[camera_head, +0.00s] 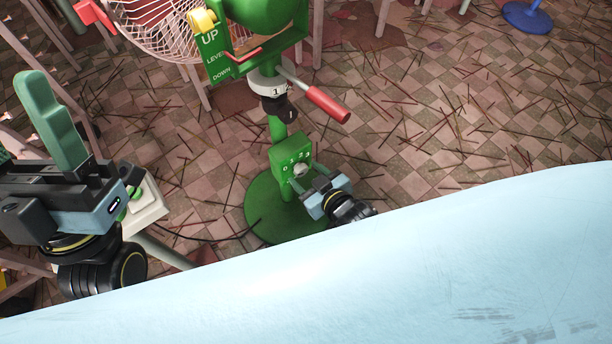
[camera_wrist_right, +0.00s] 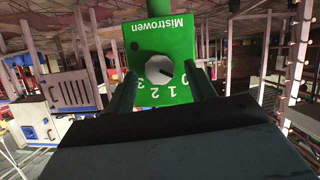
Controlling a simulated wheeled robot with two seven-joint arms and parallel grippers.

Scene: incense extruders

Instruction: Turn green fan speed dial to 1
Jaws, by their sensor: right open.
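The green fan (camera_head: 278,130) stands on a round green base. Its control box (camera_head: 281,156) carries the numbers 0 to 3 and a pale round speed dial (camera_head: 300,170). In the right wrist view the box appears upside down, and the dial (camera_wrist_right: 158,70) has a dark mark that points roughly toward the 0. My right gripper (camera_head: 299,181) is open in front of the box. In the wrist view its two fingers (camera_wrist_right: 163,78) stand on either side of the dial, with gaps visible. My left gripper (camera_head: 45,110) is raised at the far left; its opening cannot be made out.
A red-handled lever (camera_head: 328,104) sticks out from the fan's pole above the box. A pale blue surface (camera_head: 400,270) fills the foreground. A white box with green buttons (camera_head: 143,205) stands near my left gripper. Thin sticks litter the checkered floor (camera_head: 430,130).

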